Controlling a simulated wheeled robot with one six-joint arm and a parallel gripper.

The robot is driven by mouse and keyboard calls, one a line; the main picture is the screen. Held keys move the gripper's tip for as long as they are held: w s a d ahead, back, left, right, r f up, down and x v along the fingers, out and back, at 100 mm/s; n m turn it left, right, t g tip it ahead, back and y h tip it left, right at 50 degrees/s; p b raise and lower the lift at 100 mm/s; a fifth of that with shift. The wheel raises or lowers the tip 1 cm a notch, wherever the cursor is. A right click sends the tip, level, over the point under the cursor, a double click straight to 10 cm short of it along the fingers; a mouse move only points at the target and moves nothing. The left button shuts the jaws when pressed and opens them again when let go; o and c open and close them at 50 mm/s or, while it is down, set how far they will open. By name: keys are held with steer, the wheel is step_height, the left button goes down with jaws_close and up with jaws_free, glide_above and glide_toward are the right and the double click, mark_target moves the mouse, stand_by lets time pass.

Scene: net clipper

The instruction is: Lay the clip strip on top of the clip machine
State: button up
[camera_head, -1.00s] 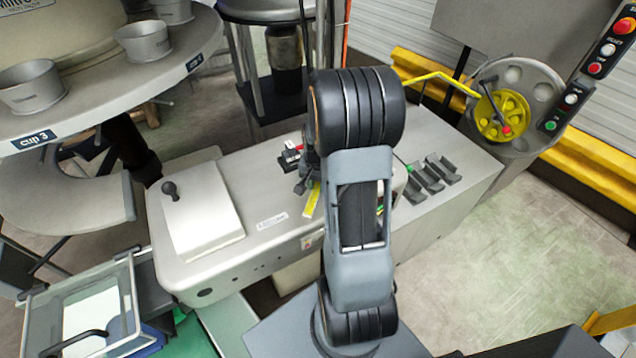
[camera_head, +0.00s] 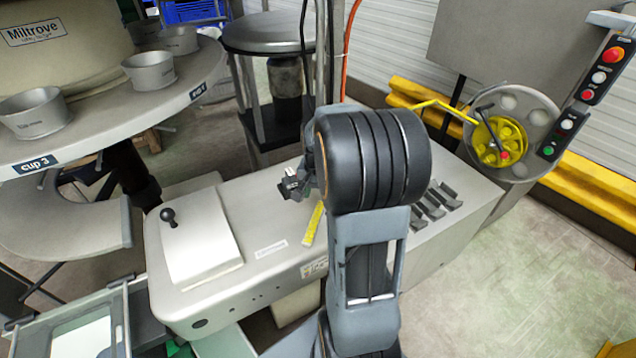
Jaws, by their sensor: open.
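The clip machine (camera_head: 262,224) is the long pale-grey cabinet across the middle of the view. A yellow strip (camera_head: 313,223), which looks like the clip strip, lies on its top near the front edge. One end is close to my arm, and I cannot tell if it lies fully flat. My gripper (camera_head: 287,187) is open above the machine top, just behind and left of the strip and apart from it. My own arm hides part of the gripper and the middle of the machine.
A pale lid with a black knob (camera_head: 168,215) is at the machine's left end. Several dark brackets (camera_head: 432,203) stand on its right part. A round table with metal cups (camera_head: 150,70) is at the left. A yellow crank wheel (camera_head: 497,140) is at the back right.

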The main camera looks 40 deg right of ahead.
steer(key=s+a+r+n+t, duration=0.2)
steer(key=a+r+n, duration=0.2)
steer(key=a+r, duration=0.4)
steer(key=s+a+r+n+t, duration=0.1)
steer(key=s+a+n+t, duration=0.1)
steer(key=s+a+n, duration=0.4)
steer(key=s+a, duration=0.1)
steer(key=a, duration=0.2)
steer(key=shift+a+n, duration=0.15)
steer(key=shift+n, duration=0.15)
steer(key=shift+s+r, duration=0.1)
steer(key=shift+c, duration=0.3)
